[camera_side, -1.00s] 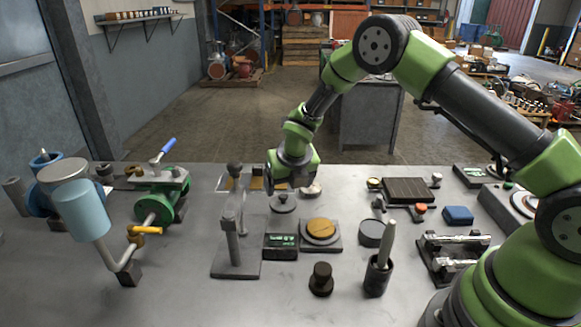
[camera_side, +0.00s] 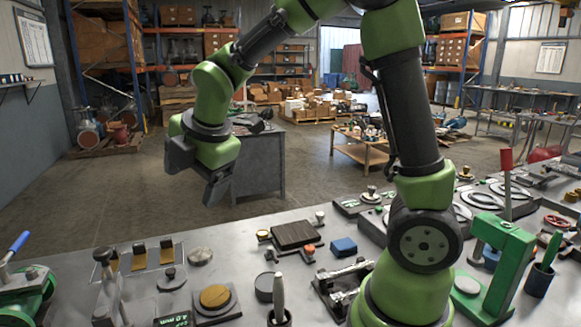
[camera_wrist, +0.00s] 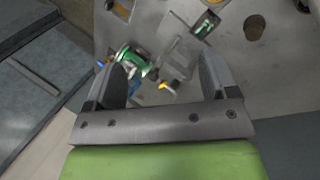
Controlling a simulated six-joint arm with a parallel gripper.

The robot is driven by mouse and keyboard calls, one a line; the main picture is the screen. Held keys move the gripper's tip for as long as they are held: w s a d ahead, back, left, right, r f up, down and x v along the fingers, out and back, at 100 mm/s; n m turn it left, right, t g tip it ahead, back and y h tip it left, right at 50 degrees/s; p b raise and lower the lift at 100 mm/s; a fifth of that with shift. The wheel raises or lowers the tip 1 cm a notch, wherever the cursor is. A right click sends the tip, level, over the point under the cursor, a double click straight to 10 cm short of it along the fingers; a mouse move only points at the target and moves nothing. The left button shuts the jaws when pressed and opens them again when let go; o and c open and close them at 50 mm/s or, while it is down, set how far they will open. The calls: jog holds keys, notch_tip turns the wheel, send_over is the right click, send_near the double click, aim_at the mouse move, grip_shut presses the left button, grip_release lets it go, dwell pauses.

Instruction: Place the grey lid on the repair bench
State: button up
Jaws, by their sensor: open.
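A grey lid (camera_side: 171,279), a flat round disc with a knob on top, lies flat on the grey metal bench (camera_side: 85,268) in the side view. It is beside a rack with tan pads (camera_side: 138,257) and apart from my gripper. My gripper (camera_side: 200,182) hangs high above and behind the bench's far edge, with nothing between its fingers. I cannot make out the lid there.
A round plate with a tan top (camera_side: 215,298), a dark disc (camera_side: 264,286), a blue block (camera_side: 344,247) and a brown slatted block (camera_side: 297,234) stand on the bench. A green frame (camera_side: 495,265) rises at right. A grey cabinet (camera_side: 258,165) stands behind on the floor.

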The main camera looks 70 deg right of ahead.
jog(key=s+a+r+m+t+y, duration=0.1)
jog(key=s+r+m, duration=0.1)
jog(key=s+m, duration=0.7)
jog(key=s+a+r+m+t+y, duration=0.1)
jog(key=s+a+r+m+y, duration=0.1)
jog(key=s+m, duration=0.7)
jog(key=r+m, duration=0.1)
jog(key=m, duration=0.2)
jog(key=shift+s+a+r, duration=0.15)
jog(key=shift+a+r, duration=0.15)
jog(key=shift+r, duration=0.05)
